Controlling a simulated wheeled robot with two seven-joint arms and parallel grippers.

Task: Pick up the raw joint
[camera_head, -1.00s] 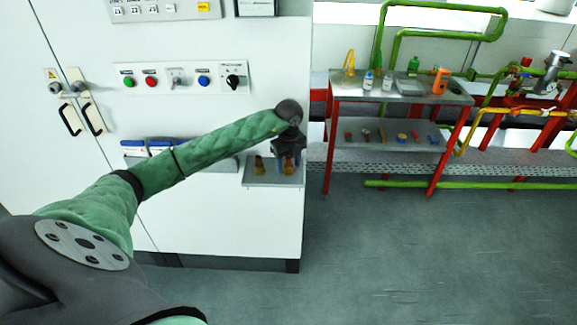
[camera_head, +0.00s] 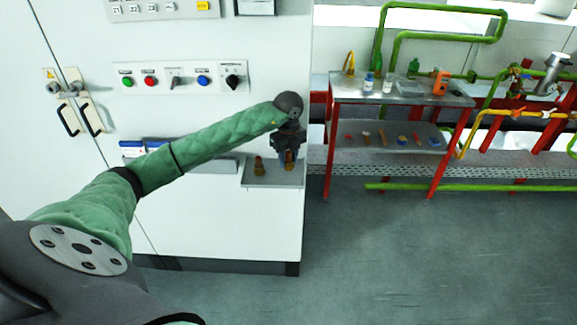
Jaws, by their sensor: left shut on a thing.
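A small shelf (camera_head: 272,180) juts from the white cabinet front. Two small orange-brown pieces show there, and I cannot tell for sure which one is the raw joint. One brown piece (camera_head: 259,167) stands on the shelf at the left. My left gripper (camera_head: 289,155) points down over the right part of the shelf, shut on the other orange-brown piece (camera_head: 289,158). The gripper hides part of that piece, and whether it touches the shelf is too small to tell. My right gripper is not in view.
The white cabinet (camera_head: 230,225) carries a button panel (camera_head: 180,77) and blue-labelled holders (camera_head: 145,148). A red-framed table (camera_head: 400,90) with bottles and small parts stands to the right. Green pipes (camera_head: 440,8) run behind it. The floor (camera_head: 400,250) in front is clear.

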